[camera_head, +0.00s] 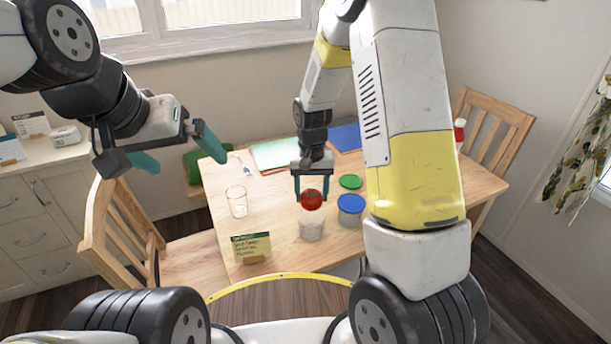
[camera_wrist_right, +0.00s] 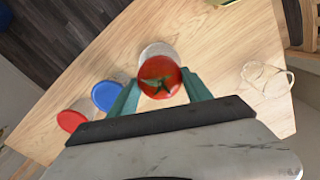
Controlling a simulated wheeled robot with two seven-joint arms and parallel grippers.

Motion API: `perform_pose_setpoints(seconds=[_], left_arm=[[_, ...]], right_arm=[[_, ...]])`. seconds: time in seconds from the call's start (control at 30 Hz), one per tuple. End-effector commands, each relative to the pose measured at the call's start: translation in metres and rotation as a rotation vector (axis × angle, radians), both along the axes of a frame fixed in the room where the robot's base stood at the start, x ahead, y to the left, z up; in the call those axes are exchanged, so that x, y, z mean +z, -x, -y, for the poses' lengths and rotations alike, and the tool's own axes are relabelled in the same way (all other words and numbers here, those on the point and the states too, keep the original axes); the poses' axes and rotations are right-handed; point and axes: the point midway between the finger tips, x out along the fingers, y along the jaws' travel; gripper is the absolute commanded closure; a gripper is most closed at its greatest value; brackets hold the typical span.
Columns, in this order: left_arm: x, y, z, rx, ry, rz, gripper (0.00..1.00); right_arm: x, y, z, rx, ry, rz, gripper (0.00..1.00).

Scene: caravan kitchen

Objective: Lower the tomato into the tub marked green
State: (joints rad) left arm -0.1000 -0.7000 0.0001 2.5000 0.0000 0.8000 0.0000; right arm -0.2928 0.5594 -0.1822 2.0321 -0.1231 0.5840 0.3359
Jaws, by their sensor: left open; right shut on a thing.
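The red tomato (camera_head: 311,200) is held between the fingers of my right gripper (camera_head: 311,190); it also shows in the right wrist view (camera_wrist_right: 160,77) with its green stalk up. A clear-whitish tub (camera_head: 311,226) with no lid visible stands on the table just below the tomato. The tomato overlaps its top in both views, so I cannot tell whether it is inside the rim. A loose green lid (camera_head: 350,181) lies behind. A blue-lidded tub (camera_head: 351,204) stands to the right. No green mark shows on the open tub. My left gripper (camera_head: 176,148) is open and empty, left of the table.
A red-lidded tub (camera_wrist_right: 70,121) shows beside the blue one in the right wrist view. A glass mug (camera_head: 237,201) and a small card (camera_head: 251,248) stand on the left of the wooden table (camera_head: 275,218). Chairs stand at both ends. My right arm hides the table's right part.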

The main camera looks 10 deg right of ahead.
Motion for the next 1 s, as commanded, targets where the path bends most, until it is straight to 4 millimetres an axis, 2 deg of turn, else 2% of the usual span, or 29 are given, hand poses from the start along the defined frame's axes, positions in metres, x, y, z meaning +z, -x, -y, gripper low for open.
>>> perform_pose_setpoints(seconds=[1.0], left_arm=[[0.000, 0.000, 0.000, 0.000, 0.000, 0.000, 0.00]], right_arm=[[-0.052, 0.000, 0.000, 0.000, 0.000, -0.001, 0.87]])
